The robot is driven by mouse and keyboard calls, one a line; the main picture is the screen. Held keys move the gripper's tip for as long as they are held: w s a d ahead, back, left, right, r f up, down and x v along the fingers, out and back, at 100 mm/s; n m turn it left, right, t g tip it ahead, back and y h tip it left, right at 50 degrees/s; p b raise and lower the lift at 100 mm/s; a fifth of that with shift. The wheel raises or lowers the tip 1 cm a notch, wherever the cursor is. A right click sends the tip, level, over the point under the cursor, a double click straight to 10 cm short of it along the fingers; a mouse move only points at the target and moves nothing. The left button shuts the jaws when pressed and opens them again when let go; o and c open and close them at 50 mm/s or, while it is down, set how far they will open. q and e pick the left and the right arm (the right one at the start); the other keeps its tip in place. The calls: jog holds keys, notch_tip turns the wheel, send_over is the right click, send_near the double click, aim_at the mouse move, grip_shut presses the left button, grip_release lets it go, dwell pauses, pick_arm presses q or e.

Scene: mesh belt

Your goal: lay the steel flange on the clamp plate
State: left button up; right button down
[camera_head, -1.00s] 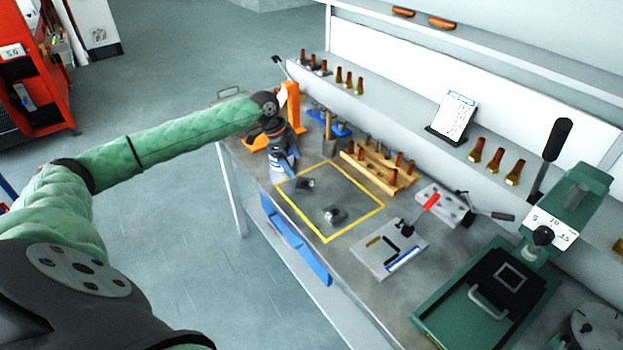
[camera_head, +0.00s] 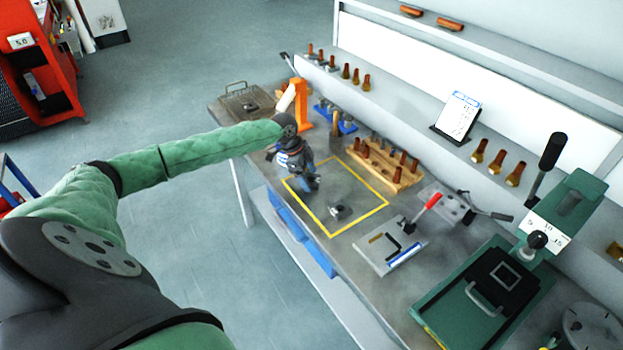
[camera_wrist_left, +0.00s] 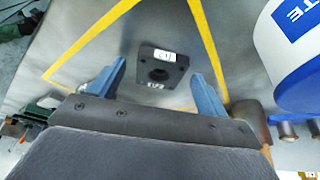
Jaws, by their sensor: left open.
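My left gripper (camera_head: 310,180) is open above the outline. In the left wrist view its blue fingers (camera_wrist_left: 158,74) stand to either side of the dark part, with nothing held. A grey plate with a red-handled clamp (camera_head: 372,254) sits right of the outline and looks like the clamp plate. My right gripper is out of view.
A white tub with a blue label (camera_wrist_left: 288,50) stands close to the left gripper. A wooden rack of brown-topped pieces (camera_head: 385,171), an orange stand (camera_head: 303,106) and a green press (camera_head: 485,300) are around it. Bare bench lies between the outline and clamp.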

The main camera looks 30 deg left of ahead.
pick_arm(q)
jog(key=c, duration=1.4)
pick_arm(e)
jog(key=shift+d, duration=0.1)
pick_arm(q)
jog(key=shift+r, duration=0.15)
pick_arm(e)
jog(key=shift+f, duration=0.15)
